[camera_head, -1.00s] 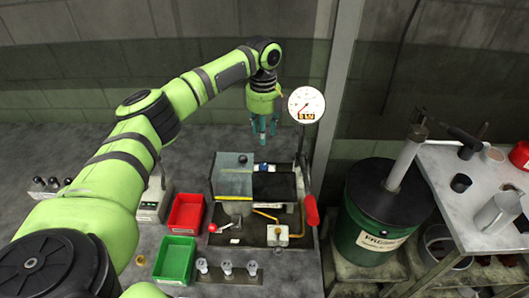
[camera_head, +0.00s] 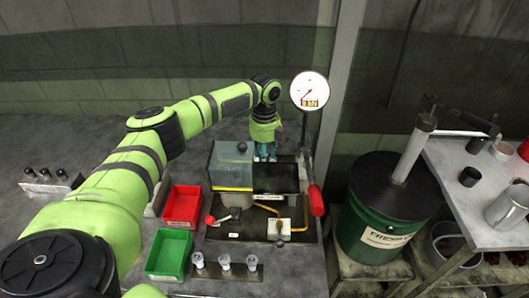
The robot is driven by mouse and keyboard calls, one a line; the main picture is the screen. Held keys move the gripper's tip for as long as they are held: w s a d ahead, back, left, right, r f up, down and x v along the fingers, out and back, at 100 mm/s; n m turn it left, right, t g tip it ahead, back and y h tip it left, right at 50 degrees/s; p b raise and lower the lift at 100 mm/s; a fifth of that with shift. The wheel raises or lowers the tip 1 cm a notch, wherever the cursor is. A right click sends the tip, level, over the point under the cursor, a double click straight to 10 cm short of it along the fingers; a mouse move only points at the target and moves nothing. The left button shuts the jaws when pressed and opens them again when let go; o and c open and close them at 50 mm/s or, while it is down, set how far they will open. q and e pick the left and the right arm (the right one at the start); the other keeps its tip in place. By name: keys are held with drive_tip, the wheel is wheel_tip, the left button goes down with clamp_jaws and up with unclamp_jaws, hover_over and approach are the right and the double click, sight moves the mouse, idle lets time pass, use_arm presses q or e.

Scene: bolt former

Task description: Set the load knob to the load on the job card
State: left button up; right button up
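My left gripper (camera_head: 265,157) points down over the back of the bench machine, behind the black block (camera_head: 275,178) and beside the clear guard (camera_head: 232,165). Its two teal fingers look apart, with nothing visible between them. A round white gauge (camera_head: 309,91) with a red needle and a lit readout stands on a post to the right of the gripper. I cannot tell for sure which part is the load knob; the area at the fingertips is partly hidden. No job card can be made out for sure. My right gripper is not in view.
A red bin (camera_head: 183,207) and a green bin (camera_head: 168,255) stand left of the machine. A red-handled lever (camera_head: 316,200) rises at the machine's right. A green drum (camera_head: 380,225) and a side table (camera_head: 460,200) are farther right.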

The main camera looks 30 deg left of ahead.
use_arm(q)
drive_tip(key=shift+f, duration=0.3)
clamp_jaws()
idle(1.1)
unclamp_jaws()
drive_tip(key=shift+r, duration=0.1)
wheel_tip(320, 180, up, 12)
idle(0.4)
